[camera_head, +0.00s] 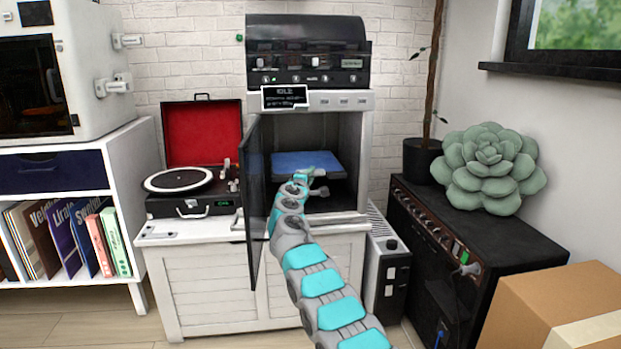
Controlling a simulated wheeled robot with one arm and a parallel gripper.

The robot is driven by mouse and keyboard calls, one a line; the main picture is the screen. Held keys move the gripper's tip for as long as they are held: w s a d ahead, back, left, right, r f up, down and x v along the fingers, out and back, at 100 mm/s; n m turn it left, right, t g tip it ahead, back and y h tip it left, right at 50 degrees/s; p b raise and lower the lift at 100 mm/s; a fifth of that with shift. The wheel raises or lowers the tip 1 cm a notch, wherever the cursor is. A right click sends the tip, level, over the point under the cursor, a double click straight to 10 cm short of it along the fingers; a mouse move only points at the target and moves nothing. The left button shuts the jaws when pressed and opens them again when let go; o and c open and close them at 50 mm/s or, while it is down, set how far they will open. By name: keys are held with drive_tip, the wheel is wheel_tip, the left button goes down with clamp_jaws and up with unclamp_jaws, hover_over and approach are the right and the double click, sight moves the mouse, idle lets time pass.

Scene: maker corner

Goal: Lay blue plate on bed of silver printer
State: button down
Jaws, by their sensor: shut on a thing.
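The silver printer (367,150) stands on a white cabinet, with its dark glass door swung open to the left. The blue plate (315,160) is inside the printer's chamber and looks flat, over a dark bed (337,186) that shows below and in front of it. My gripper (306,174) reaches in through the open front and is shut on the plate's near edge. The fingertips are small and partly hidden by my arm. I cannot tell whether the plate touches the bed.
The open printer door (255,205) stands close to the left of my arm. A record player (180,185) with a red lid sits left of the printer. A black amplifier (470,235) bearing a succulent cushion (490,168) and a cardboard box (560,310) are on the right.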

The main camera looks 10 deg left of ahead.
drive_tip(key=shift+r, duration=0.1)
drive_tip(key=c, duration=0.7)
unclamp_jaws()
drive_tip(key=shift+c, duration=0.2)
drive_tip(key=s+a+b, duration=0.1)
drive_tip(key=s+b, duration=0.2)
drive_tip(key=s, duration=0.4)
drive_tip(key=shift+s+b, duration=0.25)
drive_tip(key=shift+b, duration=0.1)
